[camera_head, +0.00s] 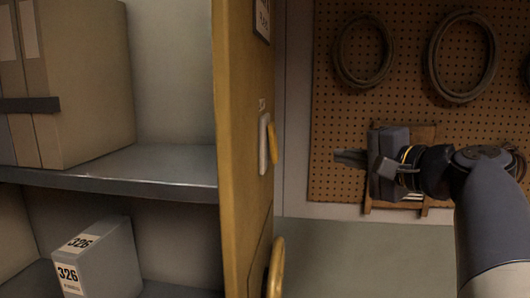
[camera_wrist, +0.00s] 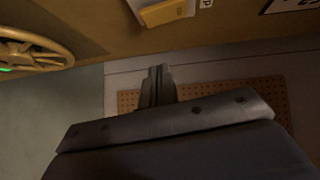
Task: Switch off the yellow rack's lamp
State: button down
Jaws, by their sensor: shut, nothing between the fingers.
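The yellow rack's end panel (camera_head: 236,190) stands upright in the middle of the head view. On it is a pale switch plate with a yellow switch (camera_head: 271,143). The yellow switch also shows at the top of the wrist view (camera_wrist: 167,12). My gripper (camera_head: 340,157) is shut and empty, to the right of the switch, pointing left toward the panel with a gap between. Its closed fingertips also show in the wrist view (camera_wrist: 160,70), below the switch and apart from it. I cannot make out the lamp itself in either view.
A yellow handwheel (camera_head: 276,268) sticks out from the panel below the switch; it also shows in the wrist view (camera_wrist: 35,48). Left are shelves with binders (camera_head: 85,80) and a box marked 326 (camera_head: 108,262). A pegboard (camera_head: 400,110) with coiled loops hangs behind my arm.

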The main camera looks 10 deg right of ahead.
jog(key=p, duration=0.2)
send_near(278, 154)
jog(key=w+d, duration=0.1)
jog(key=w, duration=0.4)
jog(key=a, duration=0.1)
jog(key=w+a+p, duration=0.1)
jog(key=a, duration=0.1)
jog(key=shift+a, duration=0.25)
jog(key=b, duration=0.1)
jog(key=f+b, duration=0.1)
jog(key=shift+w+a+t+b, duration=0.1)
jog(key=shift+a+t+b, duration=0.15)
jog(key=shift+t+b, duration=0.1)
jog(key=shift+r+p, duration=0.3)
jog(key=shift+p, duration=0.1)
